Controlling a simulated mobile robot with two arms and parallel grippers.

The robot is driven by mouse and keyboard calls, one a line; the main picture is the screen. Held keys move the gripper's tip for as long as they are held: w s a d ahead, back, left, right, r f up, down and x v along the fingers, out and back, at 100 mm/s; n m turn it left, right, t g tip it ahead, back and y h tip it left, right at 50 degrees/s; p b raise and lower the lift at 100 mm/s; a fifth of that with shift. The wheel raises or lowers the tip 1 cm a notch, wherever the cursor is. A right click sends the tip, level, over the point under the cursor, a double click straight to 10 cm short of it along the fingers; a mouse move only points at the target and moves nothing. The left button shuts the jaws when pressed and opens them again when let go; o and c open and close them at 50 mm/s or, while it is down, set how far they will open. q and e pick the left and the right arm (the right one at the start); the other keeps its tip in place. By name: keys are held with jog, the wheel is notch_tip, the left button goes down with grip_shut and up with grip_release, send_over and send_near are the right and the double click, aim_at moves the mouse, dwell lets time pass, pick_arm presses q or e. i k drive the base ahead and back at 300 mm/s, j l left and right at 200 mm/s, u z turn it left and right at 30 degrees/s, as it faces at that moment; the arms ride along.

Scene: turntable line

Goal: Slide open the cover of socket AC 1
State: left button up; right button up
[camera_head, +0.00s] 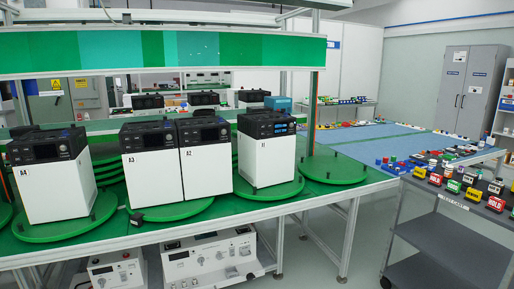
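Several white box units with black tops stand on green round turntables along the green bench. One marked A4 (52,178) is at the left, A3 (152,168) and A2 (207,160) stand side by side in the middle, and one with a small unclear mark (266,152) is at the right with a lit blue display. I cannot make out a socket labelled AC 1 or its sliding cover on any of them. Neither of my grippers shows in this view.
A small black object (137,219) lies near the bench front. White instruments (208,259) with knobs sit below the bench. A grey cart (450,248) with several small coloured blocks is at the right. Grey cabinets (470,90) stand behind. Floor between bench and cart looks clear.

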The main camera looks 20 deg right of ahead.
aim_at(55, 185)
jog(key=z, duration=1.95)
jog(key=u, duration=2.5)
jog(key=i+j+z, duration=0.1)
jog(key=i, duration=0.25)
jog(key=i+j, duration=0.25)
jog(key=i, duration=0.15)
jog(key=i+j+z, duration=0.15)
jog(key=i, duration=0.2)
